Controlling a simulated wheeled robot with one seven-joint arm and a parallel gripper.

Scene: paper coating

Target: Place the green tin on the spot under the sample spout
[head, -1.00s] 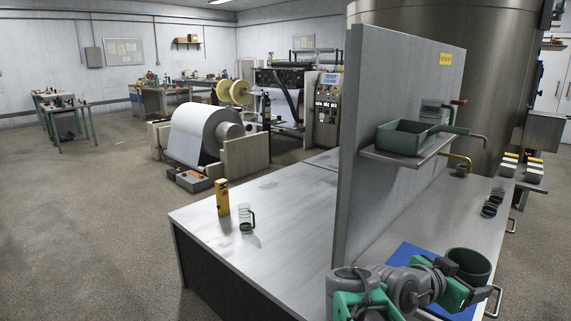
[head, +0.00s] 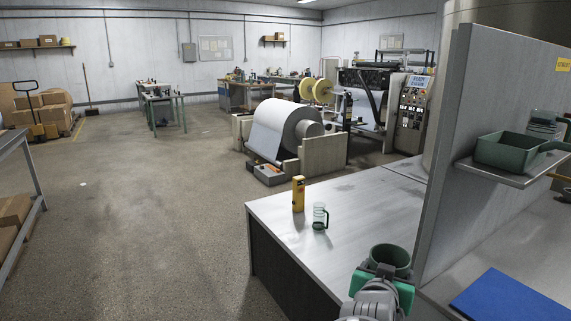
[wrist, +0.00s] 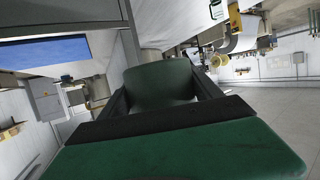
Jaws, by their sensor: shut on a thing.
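The green tin (head: 390,258) is an open-topped cup, upright or nearly so, low in the head view near the front end of the upright grey panel. My gripper (head: 384,272) is shut on it. In the wrist view the tin (wrist: 160,82) sits between the two dark fingers of my gripper (wrist: 163,95). A brass pipe (head: 562,178), possibly the sample spout, is cut off at the right edge of the head view, under the shelf. The spot under the spout cannot be made out.
The grey panel (head: 455,150) divides the bench and carries a shelf (head: 510,178) with a green tray (head: 505,152). A blue mat (head: 505,300) lies right of the panel. A yellow device (head: 298,194) and a glass mug (head: 320,217) stand on the left bench top (head: 350,205).

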